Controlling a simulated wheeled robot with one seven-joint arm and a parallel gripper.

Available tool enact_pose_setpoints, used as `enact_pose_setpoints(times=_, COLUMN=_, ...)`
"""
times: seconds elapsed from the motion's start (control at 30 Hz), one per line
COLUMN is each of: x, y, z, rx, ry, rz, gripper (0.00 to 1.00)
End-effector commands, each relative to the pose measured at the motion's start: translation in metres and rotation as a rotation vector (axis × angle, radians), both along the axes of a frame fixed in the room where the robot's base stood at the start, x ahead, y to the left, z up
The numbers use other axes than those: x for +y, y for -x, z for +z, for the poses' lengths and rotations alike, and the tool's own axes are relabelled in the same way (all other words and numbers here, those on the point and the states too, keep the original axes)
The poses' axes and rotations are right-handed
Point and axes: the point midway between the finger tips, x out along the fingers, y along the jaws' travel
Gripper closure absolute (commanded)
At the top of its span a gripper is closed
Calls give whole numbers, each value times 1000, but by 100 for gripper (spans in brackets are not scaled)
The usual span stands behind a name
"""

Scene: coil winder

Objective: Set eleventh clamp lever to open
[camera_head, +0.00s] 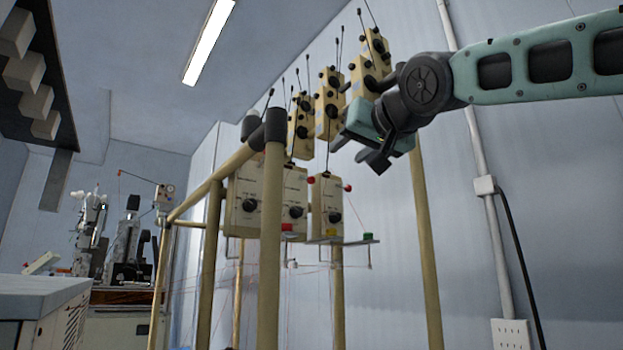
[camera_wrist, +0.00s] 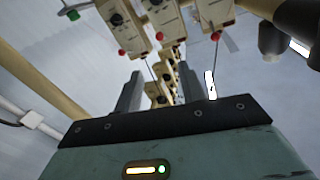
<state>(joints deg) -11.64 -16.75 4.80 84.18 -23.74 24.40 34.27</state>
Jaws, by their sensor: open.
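My gripper (camera_head: 375,160) is open and empty, in front of the upper row of cream tensioner boxes (camera_head: 328,103) with black knobs and thin dark rods. In the wrist view its two fingers (camera_wrist: 160,90) stand apart, with small cream boxes (camera_wrist: 160,94) showing between and beyond them. Larger cream boxes (camera_head: 325,205) with black dials hang below the upper row. Red balls (camera_wrist: 166,77) on thin rods show at the boxes in the wrist view. I cannot tell which part is the eleventh clamp lever or how it is set.
Tan frame posts (camera_head: 270,240) stand in front of and around the boxes. A grey conduit (camera_head: 492,220) runs down the wall at right. A machine cabinet (camera_head: 45,310) stands at lower left. Thin wires hang below the boxes.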

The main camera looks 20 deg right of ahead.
Motion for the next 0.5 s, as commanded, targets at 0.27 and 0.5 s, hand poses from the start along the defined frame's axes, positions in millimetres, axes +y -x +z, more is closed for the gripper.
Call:
enact_pose_setpoints(times=0.27, x=6, y=-51, z=-1, rx=6, ry=1, rz=1, gripper=60)
enact_pose_setpoints(times=0.5, x=12, y=-101, z=0, rx=6, ry=1, rz=1, gripper=60)
